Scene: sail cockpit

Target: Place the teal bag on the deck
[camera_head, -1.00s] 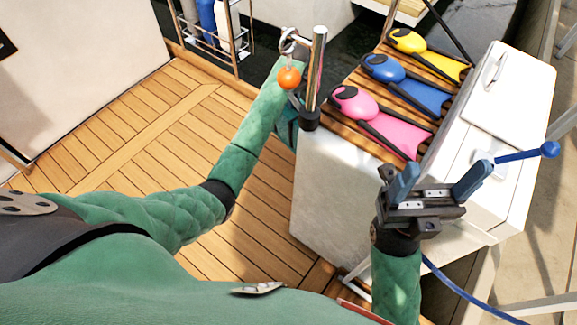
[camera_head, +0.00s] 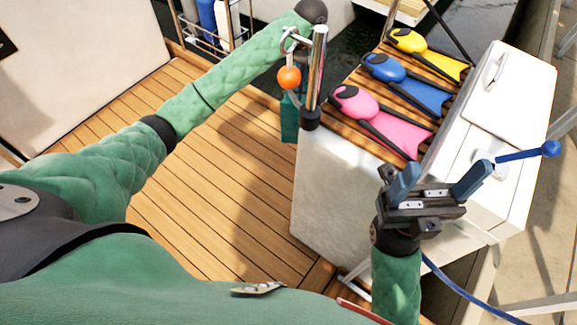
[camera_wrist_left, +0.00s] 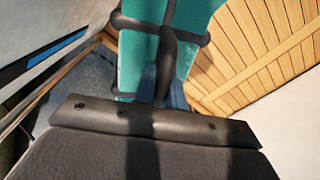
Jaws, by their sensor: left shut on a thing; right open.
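The teal bag (camera_head: 289,118) shows in the head view as a narrow strip beside the white cabinet's far left corner, partly behind the metal post. In the left wrist view the teal bag (camera_wrist_left: 135,55) hangs in front of my left gripper (camera_wrist_left: 164,88), whose blue fingers are shut on its dark handle. My left gripper is not visible in the head view; only the arm reaches the top edge. The wooden deck (camera_head: 215,185) fills the left and middle, and planks (camera_wrist_left: 255,50) show in the wrist view. My right gripper (camera_head: 436,182) is open and empty above the cabinet's near end.
The white cabinet (camera_head: 335,200) carries pink (camera_head: 385,122), blue (camera_head: 408,85) and yellow (camera_head: 430,55) fins on slats. A metal post (camera_head: 316,75) with an orange ball (camera_head: 289,77) stands at its corner. A blue-knobbed lever (camera_head: 530,152) is at right. Open deck lies left.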

